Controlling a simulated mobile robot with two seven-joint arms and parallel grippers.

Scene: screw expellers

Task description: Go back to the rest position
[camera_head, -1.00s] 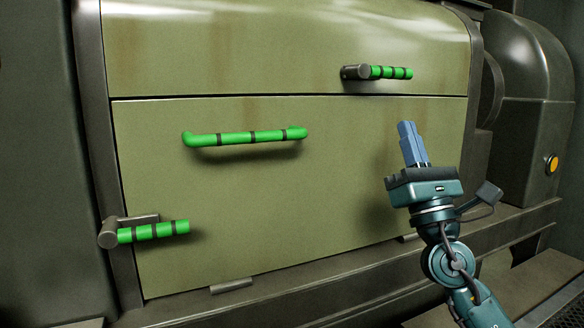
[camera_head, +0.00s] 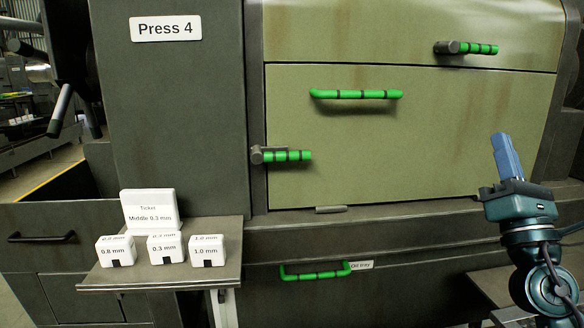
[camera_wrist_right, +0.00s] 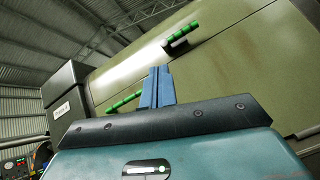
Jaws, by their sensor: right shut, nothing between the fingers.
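My right gripper (camera_head: 507,157) is at the right of the head view, in front of the olive press panel. It points up, with its fingers together and nothing between them. In the right wrist view its fingers (camera_wrist_right: 156,88) also show closed and empty. The gripper appears apart from the press and its green handles. My left gripper is not in view.
The press has a green bar handle (camera_head: 356,94), an upper green latch (camera_head: 478,49) and a lower green latch (camera_head: 286,156). A shelf (camera_head: 160,283) at left bears a ticket card (camera_head: 150,210) and small white boxes.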

